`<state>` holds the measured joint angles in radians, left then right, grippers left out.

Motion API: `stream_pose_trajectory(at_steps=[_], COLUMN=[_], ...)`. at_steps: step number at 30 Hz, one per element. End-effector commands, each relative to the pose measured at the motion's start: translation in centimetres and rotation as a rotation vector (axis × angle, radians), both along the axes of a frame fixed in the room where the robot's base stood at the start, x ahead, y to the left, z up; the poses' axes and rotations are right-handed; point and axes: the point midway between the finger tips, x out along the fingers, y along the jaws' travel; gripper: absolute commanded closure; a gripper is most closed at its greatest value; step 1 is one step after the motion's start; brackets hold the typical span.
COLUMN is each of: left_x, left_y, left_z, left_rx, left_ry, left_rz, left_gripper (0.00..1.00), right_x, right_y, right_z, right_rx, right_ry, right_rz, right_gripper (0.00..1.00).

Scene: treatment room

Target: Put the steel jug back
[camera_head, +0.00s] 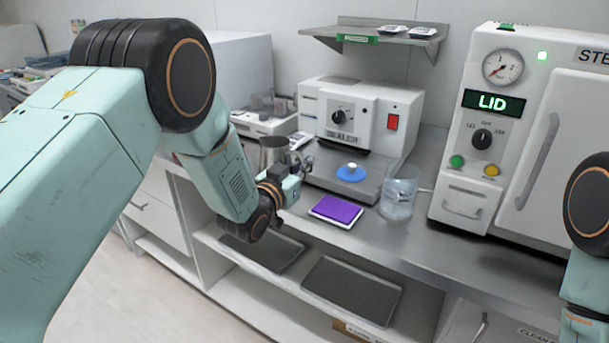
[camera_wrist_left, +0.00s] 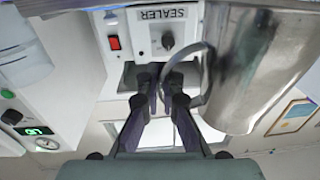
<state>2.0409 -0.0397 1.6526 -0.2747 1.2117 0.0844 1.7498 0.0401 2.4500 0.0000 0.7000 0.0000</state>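In the left wrist view the jug (camera_wrist_left: 262,60) fills the upper right, large and tilted in the picture. Its loop handle (camera_wrist_left: 208,72) points toward my left gripper (camera_wrist_left: 160,80) and overlaps or lies close beside the right-hand finger. I cannot tell whether the handle touches a finger. My right gripper is out of view.
The sealer (camera_head: 358,112) stands behind the left gripper, with a blue disc (camera_head: 351,173) before it. A purple pad (camera_head: 336,210) and a clear beaker (camera_head: 398,195) are near the counter's front. A white steriliser (camera_head: 470,150) stands at right; a wall shelf (camera_head: 345,32) hangs above.

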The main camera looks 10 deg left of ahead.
Motion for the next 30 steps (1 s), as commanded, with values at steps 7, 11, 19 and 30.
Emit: stream_pose_trajectory(at_steps=[7, 11, 19, 30], left_x=[0.2, 0.3, 0.2, 0.2], left_y=[-0.1, -0.1, -0.1, -0.1], left_z=[-2.5, -2.4, -3.0, -3.0], left_rx=[0.000, 0.000, 0.000, 0.001], left_ry=[-0.003, -0.003, 0.001, 0.002], left_rz=[0.000, -0.001, -0.001, -0.001], left_gripper=[1.00, 1.00, 0.95, 0.72], right_x=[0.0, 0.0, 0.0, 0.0], right_y=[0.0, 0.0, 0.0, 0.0], right_z=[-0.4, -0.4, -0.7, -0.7], right_rx=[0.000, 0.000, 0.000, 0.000], right_ry=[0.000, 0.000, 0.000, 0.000], right_rz=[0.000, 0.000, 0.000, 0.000], right_gripper=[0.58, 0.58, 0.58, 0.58])
